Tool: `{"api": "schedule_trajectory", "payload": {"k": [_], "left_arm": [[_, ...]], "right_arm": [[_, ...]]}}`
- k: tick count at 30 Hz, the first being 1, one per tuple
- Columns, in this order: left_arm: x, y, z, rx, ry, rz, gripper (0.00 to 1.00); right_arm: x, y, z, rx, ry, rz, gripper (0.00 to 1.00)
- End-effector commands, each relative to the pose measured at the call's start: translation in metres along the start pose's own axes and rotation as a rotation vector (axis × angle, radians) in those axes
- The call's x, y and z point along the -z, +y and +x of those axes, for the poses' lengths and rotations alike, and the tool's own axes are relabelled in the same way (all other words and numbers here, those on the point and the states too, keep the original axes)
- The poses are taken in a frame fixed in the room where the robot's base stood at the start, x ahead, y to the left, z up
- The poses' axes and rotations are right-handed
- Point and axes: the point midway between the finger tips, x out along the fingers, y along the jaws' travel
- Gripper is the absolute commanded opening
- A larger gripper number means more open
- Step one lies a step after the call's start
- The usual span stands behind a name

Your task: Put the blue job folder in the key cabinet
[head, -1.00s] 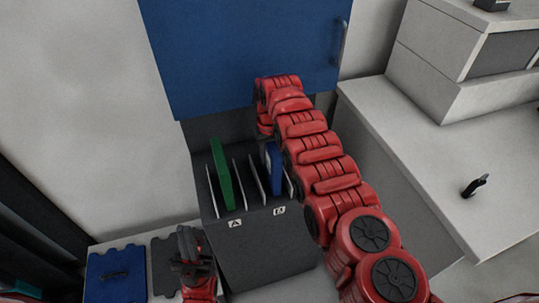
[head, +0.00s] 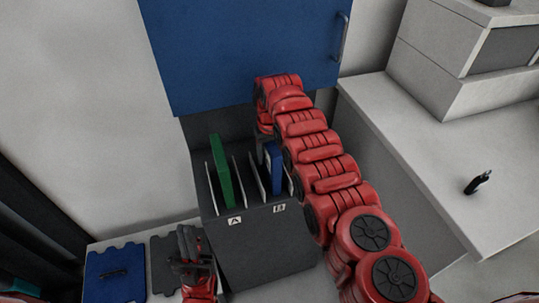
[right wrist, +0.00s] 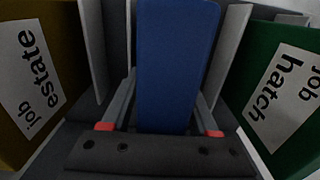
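The blue job folder (head: 275,170) stands upright in a slot of the dark sorter rack (head: 262,250). In the right wrist view the blue folder (right wrist: 178,65) rises between the two fingers of my right gripper (right wrist: 163,100). The fingers lie close along both its sides; whether they press on it is unclear.
A green folder (head: 221,172) stands left of the blue one; it shows at right in the wrist view, labelled "job hatch" (right wrist: 290,85). A yellow-brown "job estate" folder (right wrist: 40,75) is opposite. A white counter (head: 430,140) stands right; blue (head: 115,275) and grey panels lie front left.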

Motion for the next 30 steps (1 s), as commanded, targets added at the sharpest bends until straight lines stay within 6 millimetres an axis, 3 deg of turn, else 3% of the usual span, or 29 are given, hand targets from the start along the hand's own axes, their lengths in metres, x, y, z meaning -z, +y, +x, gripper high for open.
{"api": "schedule_trajectory", "payload": {"k": [11,17,24,30], "left_arm": [[0.000,0.000,0.000,0.000,0.000,0.000,0.00],[0.000,0.000,0.000,0.000,0.000,0.000,0.00],[-0.003,0.001,-0.015,0.000,0.000,0.000,0.00],[-0.003,0.001,-0.015,0.000,0.000,0.000,0.00]], "right_arm": [[0.000,0.000,-0.001,0.000,0.000,0.000,0.72],[0.000,0.001,-0.012,0.000,-0.001,0.001,0.72],[0.002,0.000,-0.054,0.000,0.007,0.001,0.72],[0.000,-0.002,-0.095,0.001,0.003,-0.001,0.72]]}}
